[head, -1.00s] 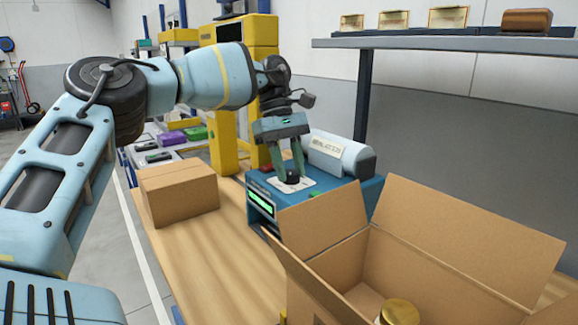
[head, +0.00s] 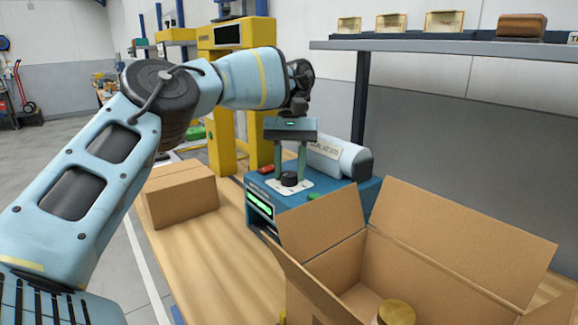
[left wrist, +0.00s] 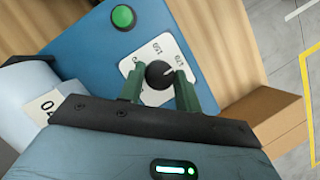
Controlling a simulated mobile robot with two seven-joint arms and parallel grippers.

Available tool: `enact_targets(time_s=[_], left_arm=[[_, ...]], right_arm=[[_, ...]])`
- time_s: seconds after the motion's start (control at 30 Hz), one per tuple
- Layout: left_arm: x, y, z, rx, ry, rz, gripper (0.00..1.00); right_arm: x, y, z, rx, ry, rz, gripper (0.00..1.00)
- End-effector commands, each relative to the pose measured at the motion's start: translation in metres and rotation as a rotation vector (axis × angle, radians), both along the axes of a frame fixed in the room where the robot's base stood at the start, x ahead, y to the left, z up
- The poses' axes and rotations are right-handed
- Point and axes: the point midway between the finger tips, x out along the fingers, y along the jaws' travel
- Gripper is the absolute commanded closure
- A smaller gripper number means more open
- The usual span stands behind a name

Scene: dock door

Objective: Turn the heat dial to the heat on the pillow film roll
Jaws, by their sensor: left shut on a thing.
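The heat dial (head: 289,179) is a black knob on a white marked plate on top of the blue machine (head: 262,192). My left gripper (head: 289,177) has its green fingers on both sides of the dial and is shut on it. In the left wrist view the dial (left wrist: 159,74) has a light pointer mark toward its upper right, near a number that looks like 170; another reads about 150. The pillow film roll (head: 325,155) is white and lies behind the dial; its label is too small to read. My right gripper is not in view.
An open carton (head: 440,240) with a gold-lidded jar (head: 396,312) stands in front right. A closed carton (head: 180,197) sits left of the machine. A green button (left wrist: 123,17) is beside the dial plate. A shelf (head: 450,45) hangs at the back right. The front left bench is clear.

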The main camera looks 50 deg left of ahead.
Motion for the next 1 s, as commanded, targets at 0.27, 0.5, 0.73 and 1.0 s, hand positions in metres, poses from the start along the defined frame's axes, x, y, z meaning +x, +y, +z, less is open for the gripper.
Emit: enact_targets(time_s=[0.27, 0.5, 0.73, 1.0], left_arm=[[-0.0001, 0.0001, -0.0018, 0.002, 0.003, -0.035, 0.89], [-0.0001, 0.0001, -0.0018, 0.002, 0.003, -0.037, 0.89], [0.0, 0.0, -0.0014, 0.001, 0.002, -0.036, 0.48], [0.0001, -0.0001, -0.0004, 0.001, 0.0, -0.035, 0.45]], right_arm=[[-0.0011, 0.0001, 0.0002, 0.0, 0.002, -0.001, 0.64], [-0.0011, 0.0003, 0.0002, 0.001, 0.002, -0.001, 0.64], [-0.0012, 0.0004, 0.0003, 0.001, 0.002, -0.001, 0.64], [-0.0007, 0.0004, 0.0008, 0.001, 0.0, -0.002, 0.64]])
